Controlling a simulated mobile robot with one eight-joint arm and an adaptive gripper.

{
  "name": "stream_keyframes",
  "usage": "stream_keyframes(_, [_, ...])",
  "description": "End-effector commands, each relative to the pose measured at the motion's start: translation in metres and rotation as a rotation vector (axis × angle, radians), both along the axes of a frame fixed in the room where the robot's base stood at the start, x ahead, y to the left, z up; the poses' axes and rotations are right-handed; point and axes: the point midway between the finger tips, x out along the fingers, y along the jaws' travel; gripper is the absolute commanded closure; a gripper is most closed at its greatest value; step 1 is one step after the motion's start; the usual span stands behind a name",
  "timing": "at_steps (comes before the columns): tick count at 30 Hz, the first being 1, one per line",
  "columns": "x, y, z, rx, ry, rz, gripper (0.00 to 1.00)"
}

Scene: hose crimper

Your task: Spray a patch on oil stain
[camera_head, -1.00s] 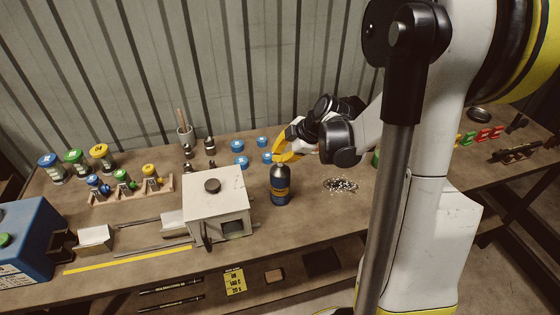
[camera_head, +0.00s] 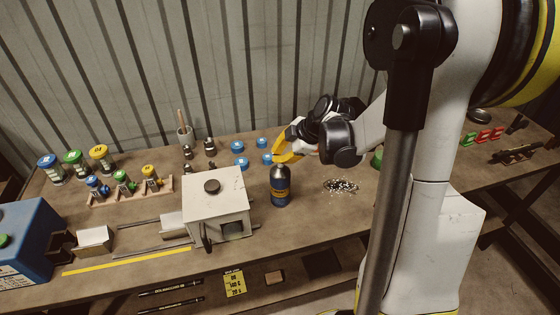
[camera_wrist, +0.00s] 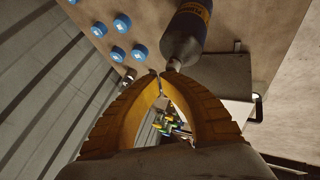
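A dark spray bottle (camera_head: 280,188) with a yellow-and-blue label stands upright on the bench. Its nozzle end (camera_wrist: 176,62) points at my fingertips in the wrist view. My gripper (camera_head: 277,158) is just above and behind the bottle top. In the wrist view its yellow fingers (camera_wrist: 162,73) come together at the tips, with nothing clearly held between them. I cannot tell whether they touch the nozzle. The oil stain (camera_head: 341,186), a dark patch with white specks, lies on the bench to the right of the bottle.
A white box-shaped machine (camera_head: 214,195) stands close left of the bottle. Several blue caps (camera_head: 238,146) lie behind it. A cup (camera_head: 185,134), coloured jars (camera_head: 101,157) and a blue machine (camera_head: 28,240) are further left. Bench around the stain is clear.

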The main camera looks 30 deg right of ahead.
Motion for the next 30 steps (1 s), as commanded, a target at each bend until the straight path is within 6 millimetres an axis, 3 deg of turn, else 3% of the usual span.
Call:
stream_keyframes(8, [0.0, 0.0, 0.004, 0.0, 0.0, 0.0, 1.0])
stream_keyframes(23, [0.0, 0.0, 0.057, 0.0, 0.0, 0.0, 1.0])
stream_keyframes(30, [0.0, 0.0, 0.06, 0.0, 0.0, 0.0, 1.0])
